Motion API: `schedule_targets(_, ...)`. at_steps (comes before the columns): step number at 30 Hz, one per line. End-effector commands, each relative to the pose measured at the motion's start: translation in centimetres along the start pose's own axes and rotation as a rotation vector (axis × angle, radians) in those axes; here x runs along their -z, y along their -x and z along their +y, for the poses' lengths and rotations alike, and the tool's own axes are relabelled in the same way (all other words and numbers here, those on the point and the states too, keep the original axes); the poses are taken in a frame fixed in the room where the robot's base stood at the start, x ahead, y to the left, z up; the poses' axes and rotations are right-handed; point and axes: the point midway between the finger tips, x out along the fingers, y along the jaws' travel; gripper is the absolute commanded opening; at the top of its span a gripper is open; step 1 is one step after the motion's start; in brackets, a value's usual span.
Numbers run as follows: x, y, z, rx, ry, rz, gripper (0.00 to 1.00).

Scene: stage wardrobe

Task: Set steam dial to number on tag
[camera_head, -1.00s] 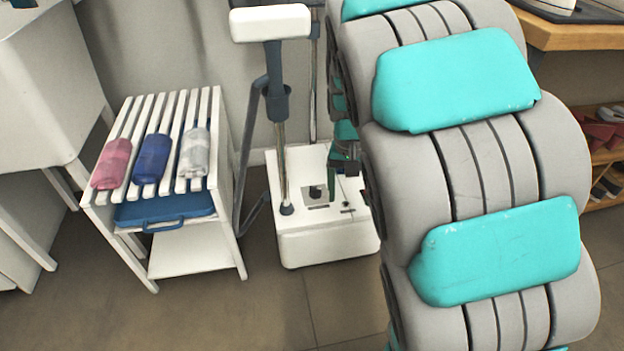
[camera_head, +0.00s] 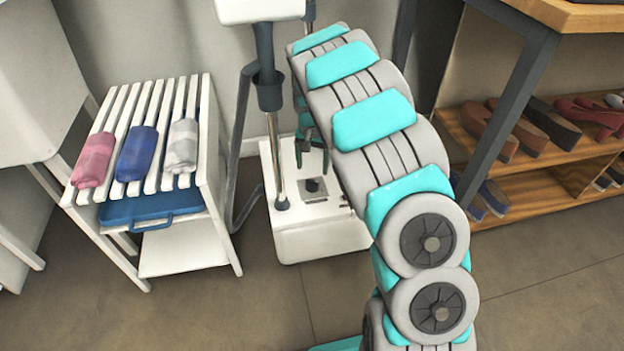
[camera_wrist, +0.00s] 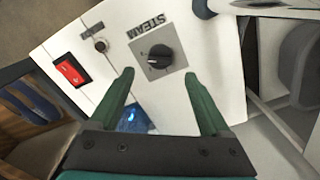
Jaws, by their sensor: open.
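The black steam dial (camera_wrist: 160,57) sits on a grey square plate on the white steamer base, under the word STEAM, which appears upside down in the wrist view. A pale pointer mark shows on the dial's left side; scale numbers are too small to read. The steamer base (camera_head: 290,240) stands on the floor in the head view, its dial (camera_head: 312,185) small on top. My gripper (camera_wrist: 164,84) is open and empty, its two green fingers apart, just short of the dial and not visibly touching it. I cannot make out a tag with a number.
A red rocker switch (camera_wrist: 71,70), a small round knob (camera_wrist: 100,45) and a blue-lit spot (camera_wrist: 131,117) are on the base. A steamer pole (camera_head: 274,150) rises from it. A white slatted rack (camera_head: 206,150) with rolled cloths stands left; a shoe shelf (camera_head: 540,160) is right.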

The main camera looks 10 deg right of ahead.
Motion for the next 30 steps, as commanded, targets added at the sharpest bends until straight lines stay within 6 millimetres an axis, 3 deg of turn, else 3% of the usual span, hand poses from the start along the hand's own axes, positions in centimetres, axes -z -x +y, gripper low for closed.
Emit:
schedule_targets(12, -0.1, -6.0, 0.1, -0.001, 0.000, -0.002, 0.81)
schedule_targets(22, -0.1, -6.8, 0.1, -0.001, 0.000, -0.001, 0.81)
schedule_targets(30, -0.1, -6.8, 0.1, -0.001, 0.000, -0.001, 0.53)
